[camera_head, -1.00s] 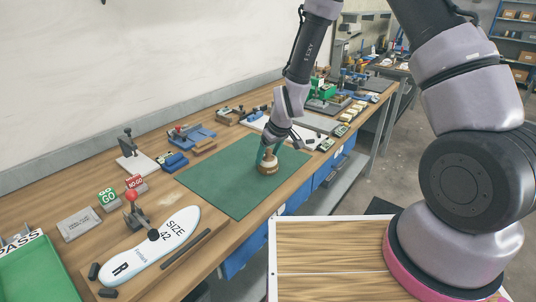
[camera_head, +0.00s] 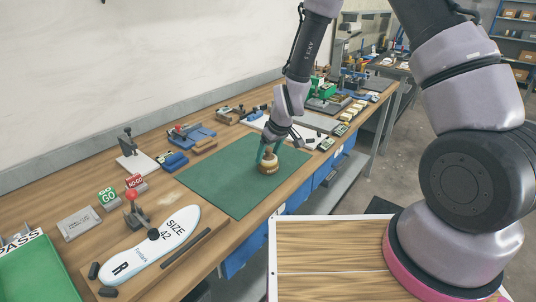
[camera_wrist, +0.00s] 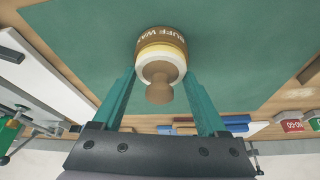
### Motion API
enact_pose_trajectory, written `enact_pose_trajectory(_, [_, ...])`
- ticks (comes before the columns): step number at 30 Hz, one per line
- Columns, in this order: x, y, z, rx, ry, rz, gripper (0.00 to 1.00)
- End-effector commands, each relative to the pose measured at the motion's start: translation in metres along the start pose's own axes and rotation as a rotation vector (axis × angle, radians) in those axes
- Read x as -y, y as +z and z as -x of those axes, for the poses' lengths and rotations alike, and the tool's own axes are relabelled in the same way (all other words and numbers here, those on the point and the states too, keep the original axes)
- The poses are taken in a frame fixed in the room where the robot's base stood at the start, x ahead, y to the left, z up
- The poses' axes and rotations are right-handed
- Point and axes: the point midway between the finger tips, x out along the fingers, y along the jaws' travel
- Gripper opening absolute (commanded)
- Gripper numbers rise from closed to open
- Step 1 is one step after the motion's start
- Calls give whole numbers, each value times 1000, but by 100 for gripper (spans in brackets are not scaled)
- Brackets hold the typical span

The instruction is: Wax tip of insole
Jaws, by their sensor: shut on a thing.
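The white right-foot insole (camera_head: 160,247), marked "SIZE 42" and "R", lies at the front left in a wooden fixture under a red-knobbed clamp (camera_head: 133,205). A brown pot (camera_head: 268,169) with a cream band stands on the green mat (camera_head: 225,183); the wrist view shows its "BUFF WA…" label (camera_wrist: 161,36). A brown knob (camera_wrist: 159,92) with a white collar tops it. My gripper (camera_head: 266,153) points down at the pot. In the wrist view its teal fingers (camera_wrist: 160,74) are closed in on both sides of the pot's top; their exact contact is hard to see.
GO (camera_head: 108,196) and NO-GO (camera_head: 135,182) blocks and a grey plate (camera_head: 80,222) stand left of the mat. A green tray (camera_head: 40,270) is at the lower left. Clamps and blue tools line the bench's back. The mat around the pot is clear.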

Motion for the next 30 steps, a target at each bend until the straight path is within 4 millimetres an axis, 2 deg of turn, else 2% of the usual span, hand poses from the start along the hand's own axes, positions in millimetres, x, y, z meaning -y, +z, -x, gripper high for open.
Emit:
enact_pose_trajectory(21, [0,-24,54,-4,1,1,31])
enact_pose_trajectory(30, [0,-26,62,-3,1,0,31])
